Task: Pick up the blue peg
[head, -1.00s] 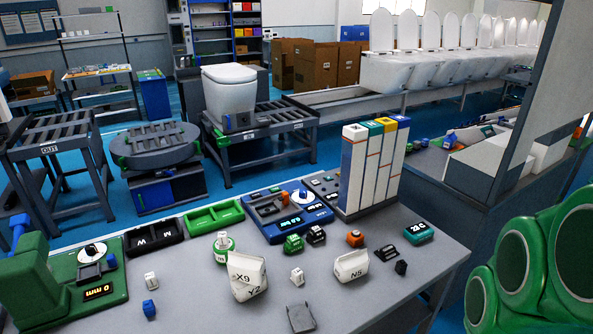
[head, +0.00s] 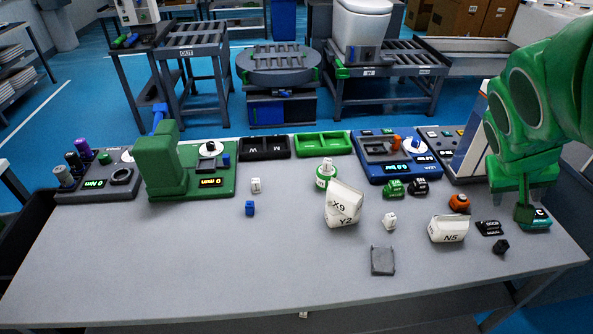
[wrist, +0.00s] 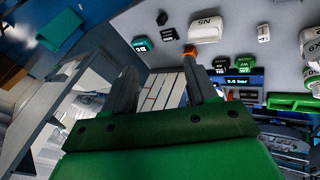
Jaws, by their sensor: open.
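A small blue piece (head: 250,208), which looks like the blue peg, sits on the grey table (head: 130,255) left of centre in the head view. It stands just below a small white piece (head: 256,185). My gripper (head: 524,210) is at the right end of the table, far to the right of the blue piece, over the teal box (head: 540,222). In the wrist view my gripper (wrist: 160,88) shows two dark fingers spread apart with nothing between them. The blue piece does not show in the wrist view.
A green machine (head: 172,165) stands behind and left of the blue piece. White blocks marked X9 Y2 (head: 343,205) and N5 (head: 448,229), a dark plate (head: 383,261) and several small pieces lie between it and my gripper. The table's front left is clear.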

